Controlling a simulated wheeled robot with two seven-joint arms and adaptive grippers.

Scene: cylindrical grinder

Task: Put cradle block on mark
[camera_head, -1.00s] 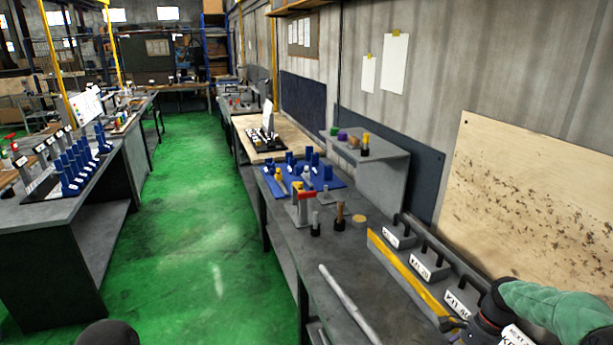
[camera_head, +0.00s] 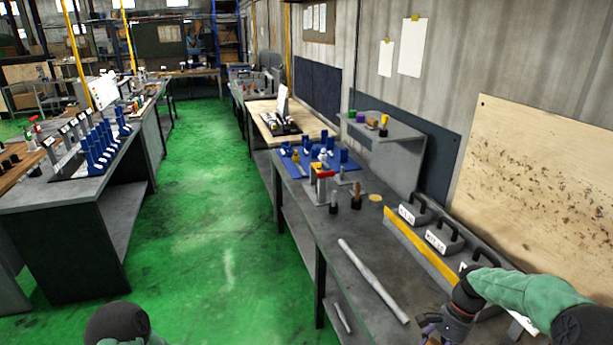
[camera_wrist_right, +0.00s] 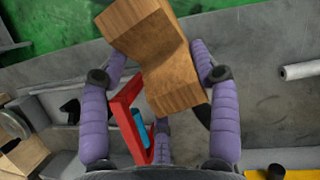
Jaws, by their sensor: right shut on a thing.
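The wooden cradle block (camera_wrist_right: 172,75) has a V-shaped notch and is held between the purple fingers of my right gripper (camera_wrist_right: 163,88) in the right wrist view. It looks tilted and clear of the grey bench. In the head view my right gripper (camera_head: 442,325) is low at the right, over the near part of the bench; the block cannot be made out there. A flat yellow round spot (camera_head: 376,198) lies on the bench farther back, well apart from the gripper; I cannot tell if it is the mark. My left gripper is out of view.
A long grey rod (camera_head: 372,280) lies along the bench (camera_head: 335,222). Labelled grey blocks with handles (camera_head: 437,238) stand behind a yellow strip (camera_head: 420,246) at the right. A red-topped stand (camera_head: 322,185) and small posts stand farther back. A red frame (camera_wrist_right: 125,112) shows beneath my gripper.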

